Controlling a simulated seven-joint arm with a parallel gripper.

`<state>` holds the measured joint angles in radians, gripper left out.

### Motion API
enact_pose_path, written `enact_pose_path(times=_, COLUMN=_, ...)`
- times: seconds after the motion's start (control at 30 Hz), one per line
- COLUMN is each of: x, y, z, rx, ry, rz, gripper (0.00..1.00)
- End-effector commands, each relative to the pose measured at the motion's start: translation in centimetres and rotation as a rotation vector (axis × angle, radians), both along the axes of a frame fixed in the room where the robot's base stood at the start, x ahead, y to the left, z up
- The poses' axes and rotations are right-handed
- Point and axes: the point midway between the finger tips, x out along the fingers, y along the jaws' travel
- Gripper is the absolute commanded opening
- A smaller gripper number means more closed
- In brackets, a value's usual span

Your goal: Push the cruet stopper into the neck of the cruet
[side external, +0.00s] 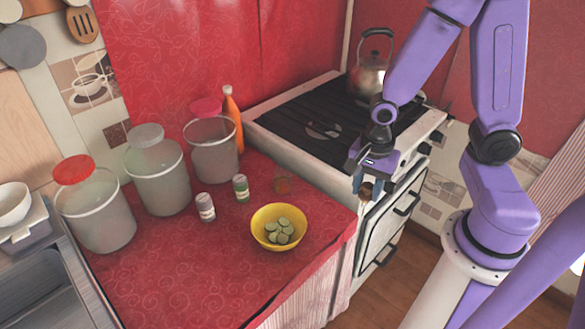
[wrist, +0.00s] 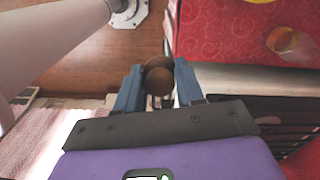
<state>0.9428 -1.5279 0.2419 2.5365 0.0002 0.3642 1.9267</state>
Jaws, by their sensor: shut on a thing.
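The cruet stopper (side external: 366,191) is a small brown rounded piece. My gripper (side external: 362,183) is shut on it and holds it in the air in front of the stove, off the counter's right edge. In the wrist view the stopper (wrist: 158,77) sits between the two blue fingers of my gripper (wrist: 158,84).
A yellow bowl of green slices (side external: 278,227) stands in front of the cruet. Two small shakers (side external: 241,187), an orange bottle (side external: 232,115) and several lidded canisters (side external: 158,172) stand left and behind. The stove (side external: 300,115) with a kettle (side external: 366,78) lies behind my gripper.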

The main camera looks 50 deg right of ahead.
Motion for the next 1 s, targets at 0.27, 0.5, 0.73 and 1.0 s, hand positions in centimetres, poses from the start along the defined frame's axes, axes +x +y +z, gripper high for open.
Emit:
enact_pose_path(times=0.27, x=4.0, y=0.3, z=1.6, rx=0.002, ry=-0.003, rz=-0.186, gripper=0.09)
enact_pose_path(times=0.5, x=6.8, y=0.4, z=3.1, rx=0.002, ry=-0.003, rz=-0.350, gripper=0.09)
enact_pose_path(times=0.73, x=9.2, y=0.4, z=4.7, rx=0.002, ry=-0.002, rz=-0.505, gripper=0.09)
enact_pose_path(times=1.0, x=11.2, y=0.4, z=6.6, rx=0.003, ry=-0.001, rz=-0.688, gripper=0.09)
